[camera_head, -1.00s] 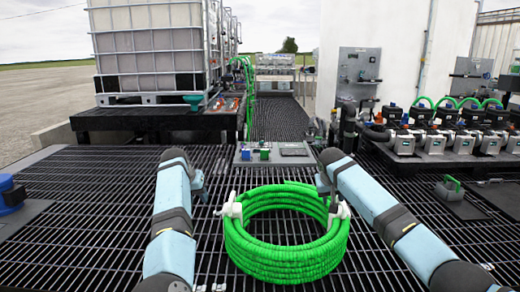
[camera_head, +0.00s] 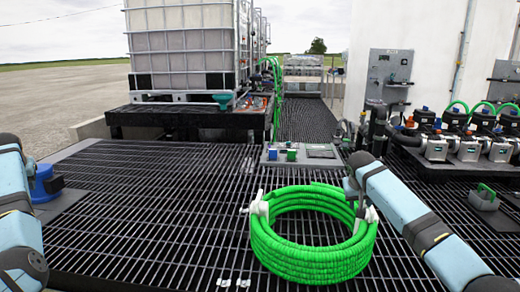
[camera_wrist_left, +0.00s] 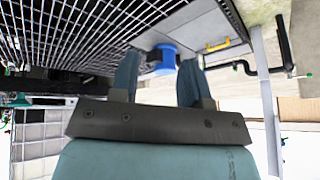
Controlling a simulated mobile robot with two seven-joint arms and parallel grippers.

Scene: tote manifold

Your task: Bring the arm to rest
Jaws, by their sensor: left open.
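My left gripper (camera_wrist_left: 159,64) shows in the left wrist view with its two blue fingers apart and nothing held between them. In the head view, my left arm is at the left edge and its gripper cannot be made out. My right arm reaches in from the right, and its gripper (camera_head: 353,190) is beside the right side of a coiled green hose (camera_head: 313,266). Whether its jaws are open or shut is hidden. The hose lies on the grating with white fittings on both sides.
A blue round unit (camera_head: 46,183) on a grey plate (camera_head: 67,203) is near my left arm. A low plate with small valves (camera_head: 300,156) lies behind the hose. A caged tank (camera_head: 185,45) and a pump row (camera_head: 465,145) stand farther back. The grating left of the hose is clear.

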